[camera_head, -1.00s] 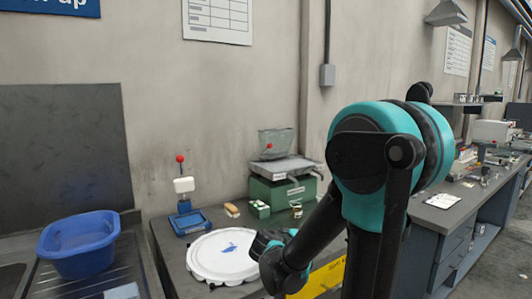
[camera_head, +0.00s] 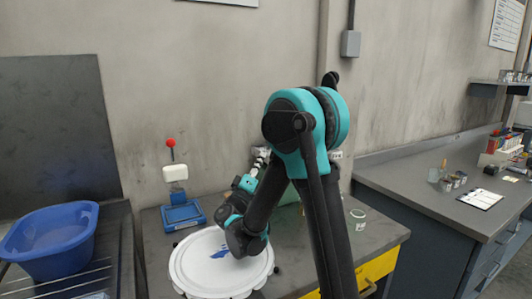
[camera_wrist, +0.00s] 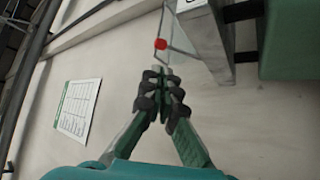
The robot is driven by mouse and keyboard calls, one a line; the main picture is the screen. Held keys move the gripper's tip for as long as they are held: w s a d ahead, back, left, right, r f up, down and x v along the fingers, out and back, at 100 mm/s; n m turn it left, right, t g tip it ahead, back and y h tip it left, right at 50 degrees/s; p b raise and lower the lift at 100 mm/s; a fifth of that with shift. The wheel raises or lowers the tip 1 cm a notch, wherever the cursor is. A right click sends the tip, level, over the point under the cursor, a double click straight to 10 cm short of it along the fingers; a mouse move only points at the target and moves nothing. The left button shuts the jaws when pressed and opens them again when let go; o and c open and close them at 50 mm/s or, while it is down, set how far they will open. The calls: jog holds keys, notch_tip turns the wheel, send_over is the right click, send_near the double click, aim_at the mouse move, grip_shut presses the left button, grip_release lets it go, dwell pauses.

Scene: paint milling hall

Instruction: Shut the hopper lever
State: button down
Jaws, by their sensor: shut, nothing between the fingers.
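A red ball knob (camera_wrist: 160,44), which looks like the hopper lever's end, shows in the wrist view just beyond my fingertips, with a visible gap in the picture. Beside it are a clear-sided hopper (camera_wrist: 180,36) and a grey metal part (camera_wrist: 207,42) of the green mill (camera_wrist: 290,38). My gripper (camera_wrist: 162,84) is shut and empty, its fingertips together. In the head view my arm hides most of the mill and the lever. I cannot tell the lever's exact position from there.
A blue stand with a white block and its own red ball (camera_head: 171,143) stands left of my arm. A blue basin (camera_head: 50,240) is at far left. A small jar (camera_head: 357,219) stands right of my arm.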

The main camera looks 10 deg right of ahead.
jog(key=x, duration=1.2)
jog(key=shift+w+d+r, duration=0.1)
jog(key=shift+w+d, duration=0.05)
jog(key=shift+d, duration=0.1)
jog(key=shift+r, duration=0.1)
